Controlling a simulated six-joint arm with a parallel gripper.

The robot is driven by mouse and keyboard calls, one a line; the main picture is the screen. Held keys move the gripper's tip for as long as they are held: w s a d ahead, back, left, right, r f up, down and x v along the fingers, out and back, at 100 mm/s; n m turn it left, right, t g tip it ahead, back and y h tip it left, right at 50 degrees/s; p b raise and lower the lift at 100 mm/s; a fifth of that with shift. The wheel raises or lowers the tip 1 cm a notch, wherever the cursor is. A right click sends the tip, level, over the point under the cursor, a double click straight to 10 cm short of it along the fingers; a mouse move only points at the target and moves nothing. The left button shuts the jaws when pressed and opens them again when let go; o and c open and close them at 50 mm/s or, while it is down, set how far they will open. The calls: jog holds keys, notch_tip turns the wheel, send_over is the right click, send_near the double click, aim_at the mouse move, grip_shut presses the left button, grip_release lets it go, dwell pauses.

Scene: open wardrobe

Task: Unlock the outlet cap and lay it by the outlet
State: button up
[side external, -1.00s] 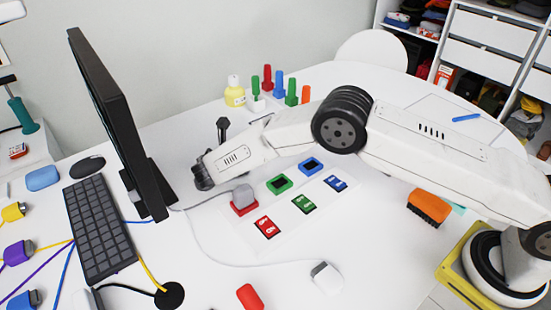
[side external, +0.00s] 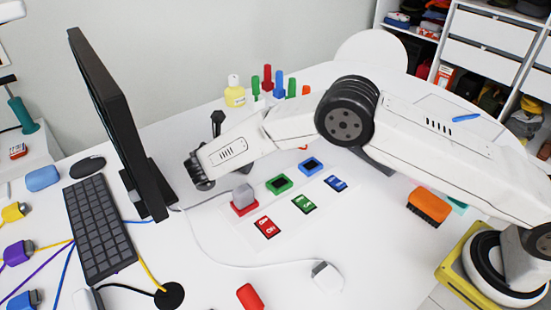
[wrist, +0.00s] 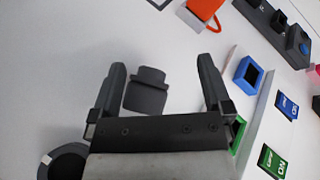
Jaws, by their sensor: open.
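In the wrist view, my gripper (wrist: 161,85) is open, its two fingers pointing away on either side of a dark grey cap-like piece (wrist: 148,90). This piece is nearer the left finger, with clear space to the right finger; I cannot tell its height relative to the fingertips. In the side view, my arm hides that spot, and my gripper (side external: 197,172) is left of the red outlet (side external: 244,209). A light grey block (side external: 242,193) sits on the red outlet. The green outlet (side external: 279,184) and blue outlet (side external: 311,166) show open dark sockets.
A monitor (side external: 115,120) and keyboard (side external: 97,228) stand to the left. Red (side external: 267,227), green (side external: 304,204) and blue (side external: 335,183) switches lie before the outlets. A white cable ends at a white plug (side external: 326,277). An orange brush (side external: 429,207) lies at right.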

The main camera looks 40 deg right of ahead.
jog(key=shift+s+a+r, duration=0.15)
jog(key=shift+a+r, duration=0.15)
jog(key=shift+r, duration=0.35)
jog(key=shift+s+a+r, duration=0.2)
jog(key=shift+a+r, duration=0.15)
jog(key=shift+r, duration=0.3)
jog(key=shift+s+a+r, duration=0.15)
jog(key=shift+a+r, duration=0.15)
jog(key=shift+r, duration=0.35)
